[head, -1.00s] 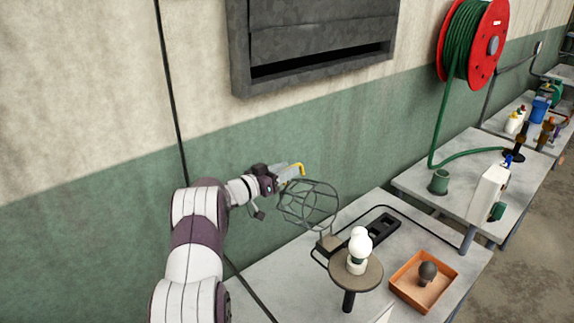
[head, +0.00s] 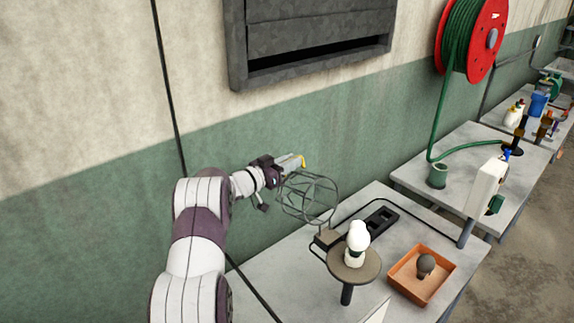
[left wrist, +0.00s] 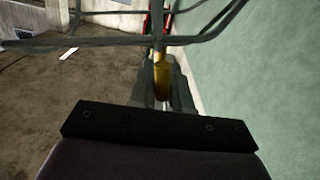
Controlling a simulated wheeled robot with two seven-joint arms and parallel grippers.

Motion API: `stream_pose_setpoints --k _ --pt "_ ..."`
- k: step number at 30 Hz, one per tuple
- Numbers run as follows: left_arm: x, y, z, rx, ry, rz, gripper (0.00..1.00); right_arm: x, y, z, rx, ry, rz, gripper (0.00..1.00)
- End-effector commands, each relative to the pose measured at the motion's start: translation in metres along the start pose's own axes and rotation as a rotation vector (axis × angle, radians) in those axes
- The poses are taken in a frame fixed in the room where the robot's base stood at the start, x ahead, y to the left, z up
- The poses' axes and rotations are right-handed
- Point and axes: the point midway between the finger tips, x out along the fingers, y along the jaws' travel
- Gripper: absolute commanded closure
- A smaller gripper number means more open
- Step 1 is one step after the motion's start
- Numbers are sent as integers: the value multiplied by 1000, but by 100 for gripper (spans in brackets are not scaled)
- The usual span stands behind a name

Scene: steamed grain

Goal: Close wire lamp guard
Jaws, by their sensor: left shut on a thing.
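The wire lamp guard (head: 308,198) is a dark cage, tilted up and back on its mount beside the lamp. A white bulb (head: 357,238) stands upright on a round brown-topped stand (head: 367,268), uncovered, to the right of and below the guard. My left gripper (head: 292,163) is at the guard's upper edge, shut on its yellow tab (head: 302,160). In the left wrist view the yellow tab (left wrist: 161,78) shows between the fingers, and dark guard wires (left wrist: 110,42) cross the top. My right gripper is not in view.
An orange tray (head: 403,288) with a dark bulb (head: 426,264) sits right of the stand on the grey table (head: 290,262). A black strip (head: 381,221) lies behind the lamp. The green wall (head: 110,220) is close behind my left arm.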

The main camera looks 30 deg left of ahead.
Motion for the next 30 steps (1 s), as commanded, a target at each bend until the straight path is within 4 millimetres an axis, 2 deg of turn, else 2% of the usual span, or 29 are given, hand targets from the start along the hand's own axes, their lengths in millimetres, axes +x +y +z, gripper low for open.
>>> stream_pose_setpoints --k 1,9,18,24,30 --pt "0 5 -8 34 8 0 100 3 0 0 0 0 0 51" --pt "0 47 -26 236 10 -1 100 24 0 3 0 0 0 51" --pt "0 91 -36 432 11 -2 100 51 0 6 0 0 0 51" --pt "0 109 -40 512 10 -2 100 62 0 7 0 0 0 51" --pt "0 117 -42 546 11 -3 100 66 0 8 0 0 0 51"
